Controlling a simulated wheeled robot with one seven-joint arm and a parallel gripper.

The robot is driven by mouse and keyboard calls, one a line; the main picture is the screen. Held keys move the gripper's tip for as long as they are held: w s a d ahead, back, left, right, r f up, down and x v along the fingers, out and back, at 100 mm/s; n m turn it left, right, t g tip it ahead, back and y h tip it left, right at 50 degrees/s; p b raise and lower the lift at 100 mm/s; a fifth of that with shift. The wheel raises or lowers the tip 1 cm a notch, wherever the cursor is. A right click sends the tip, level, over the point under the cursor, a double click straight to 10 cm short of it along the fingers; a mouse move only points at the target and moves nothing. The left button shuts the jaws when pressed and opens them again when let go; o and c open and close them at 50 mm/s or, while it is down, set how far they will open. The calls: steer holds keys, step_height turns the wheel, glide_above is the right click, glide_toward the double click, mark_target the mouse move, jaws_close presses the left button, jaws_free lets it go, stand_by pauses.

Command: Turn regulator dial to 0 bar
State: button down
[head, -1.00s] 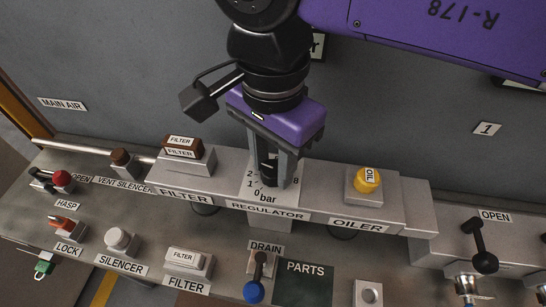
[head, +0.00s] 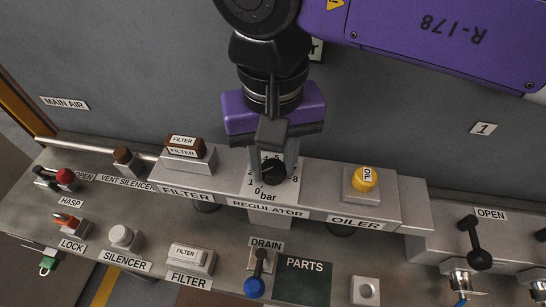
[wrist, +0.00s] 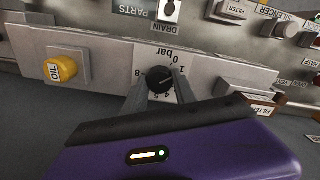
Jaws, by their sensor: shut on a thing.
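The black round regulator dial (head: 274,172) sits on a white scale plate (head: 289,190) marked with numbers and "0 bar" at its front. My gripper (head: 272,160) points down from above and is shut on the dial, one finger on each side. In the wrist view the dial (wrist: 158,79) shows between the fingers (wrist: 158,92), with the scale upside down. A pale mark on the dial seems to point toward the low numbers near 1; its exact reading is hard to tell. Fingers hide part of the scale.
A brown filter cap (head: 184,141) stands left of the dial and a yellow oil cap (head: 364,179) right of it. The grey wall (head: 160,70) rises behind.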

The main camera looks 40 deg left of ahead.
mark_target(273, 167)
steer(key=shift+r+n, duration=0.1)
steer(key=shift+n, duration=2)
steer(key=c, duration=1)
jaws_free()
step_height(273, 167, up, 8)
steer(key=shift+f+p, duration=0.15)
steer(key=shift+p, duration=0.3)
